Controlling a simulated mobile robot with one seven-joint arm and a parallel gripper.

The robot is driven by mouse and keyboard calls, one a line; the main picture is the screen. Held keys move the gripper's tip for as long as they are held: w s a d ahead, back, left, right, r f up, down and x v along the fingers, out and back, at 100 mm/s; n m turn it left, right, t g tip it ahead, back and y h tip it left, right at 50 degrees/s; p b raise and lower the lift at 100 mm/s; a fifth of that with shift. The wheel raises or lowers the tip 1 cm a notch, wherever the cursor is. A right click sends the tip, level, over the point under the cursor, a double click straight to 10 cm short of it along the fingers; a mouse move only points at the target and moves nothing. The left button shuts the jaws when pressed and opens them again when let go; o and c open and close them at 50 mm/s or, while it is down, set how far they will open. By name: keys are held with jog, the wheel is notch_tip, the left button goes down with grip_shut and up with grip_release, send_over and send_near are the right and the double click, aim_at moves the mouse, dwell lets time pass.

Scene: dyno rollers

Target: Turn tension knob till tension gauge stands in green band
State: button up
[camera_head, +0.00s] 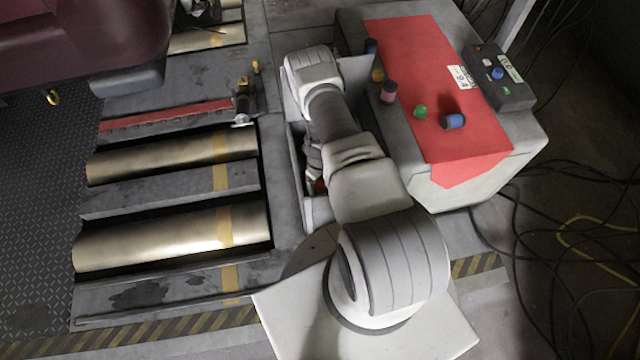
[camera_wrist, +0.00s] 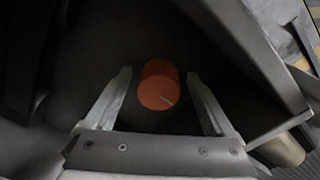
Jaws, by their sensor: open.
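The orange-red tension knob (camera_wrist: 158,86) shows in the wrist view, with a short pale mark on its face. My gripper (camera_wrist: 160,82) is open, one finger on each side of the knob, with a gap visible on both sides. In the head view only a small orange patch (camera_head: 320,186) shows beside my arm, down in the recess. My gripper is mostly hidden there behind my own arm. I cannot make out the tension gauge in either view.
Metal rollers (camera_head: 175,237) lie left of the recess. A grey cabinet with a red cover (camera_head: 440,80) stands right, bearing several small coloured items and a control box (camera_head: 498,77). In the wrist view, a slanting grey wall (camera_wrist: 262,55) rises close right of the fingers.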

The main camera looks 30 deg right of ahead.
jog(key=c, duration=1.4)
jog(key=shift+n, duration=0.4)
jog(key=n+b, duration=0.1)
jog(key=n, duration=0.2)
jog(key=shift+d, duration=0.1)
jog(key=shift+n+b, duration=1)
jog(key=shift+n, duration=1.4)
jog(key=shift+d, duration=0.1)
